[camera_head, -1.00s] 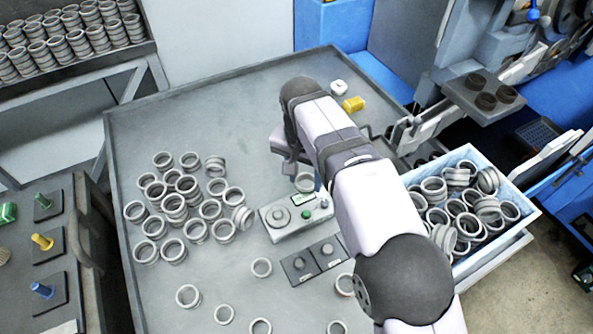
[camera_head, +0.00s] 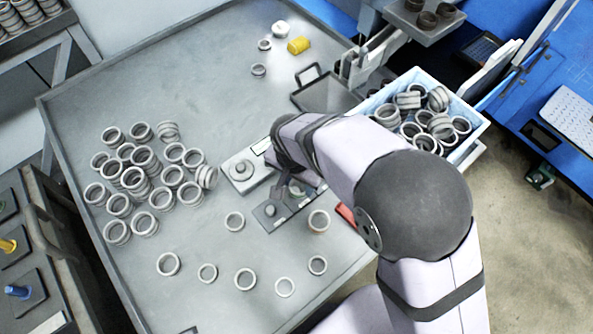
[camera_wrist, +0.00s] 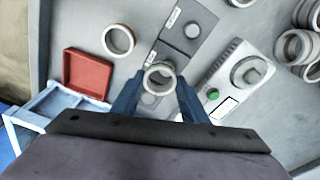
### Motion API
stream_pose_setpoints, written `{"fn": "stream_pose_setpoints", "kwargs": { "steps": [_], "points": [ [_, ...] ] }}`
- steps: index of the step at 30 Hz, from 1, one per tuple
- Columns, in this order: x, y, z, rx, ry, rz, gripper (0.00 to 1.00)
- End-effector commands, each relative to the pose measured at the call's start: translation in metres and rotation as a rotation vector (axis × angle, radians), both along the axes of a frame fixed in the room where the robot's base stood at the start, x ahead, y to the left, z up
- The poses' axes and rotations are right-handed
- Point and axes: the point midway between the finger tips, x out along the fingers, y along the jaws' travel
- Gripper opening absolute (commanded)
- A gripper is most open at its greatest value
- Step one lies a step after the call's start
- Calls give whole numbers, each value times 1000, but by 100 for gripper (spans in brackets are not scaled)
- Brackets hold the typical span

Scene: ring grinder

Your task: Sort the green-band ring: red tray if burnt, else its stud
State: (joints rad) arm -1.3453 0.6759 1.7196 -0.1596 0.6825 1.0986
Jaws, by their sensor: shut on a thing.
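My gripper (camera_wrist: 160,85) is shut on a grey metal ring (camera_wrist: 160,74), with a blue finger on each side. The ring is above one of two dark square plates (camera_wrist: 181,46); I cannot tell whether it touches. A green band on it cannot be made out, nor its burn state. In the head view my arm mostly hides the gripper (camera_head: 293,189). The red tray (camera_wrist: 88,74) lies left of the plates in the wrist view, looking empty; a red sliver (camera_head: 346,213) shows in the head view.
A grey device (camera_wrist: 232,78) with a knob and green button stands beside the plates. A loose ring (camera_wrist: 118,40) is near the red tray. Many rings (camera_head: 140,180) crowd the table's left. A blue crate (camera_head: 465,148) of rings is at right. Yellow (camera_head: 8,245) and blue (camera_head: 18,291) studs are at left.

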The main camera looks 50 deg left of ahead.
Motion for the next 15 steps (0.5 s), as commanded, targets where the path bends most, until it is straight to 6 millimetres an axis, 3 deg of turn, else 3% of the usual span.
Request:
{"fn": "stream_pose_setpoints", "kwargs": {
  "steps": [6, 15],
  "points": [
    [2, 15, 1, 0, 0, -64, 11],
    [2, 17, 1, 0, 0, -107, 11]
  ]
}}
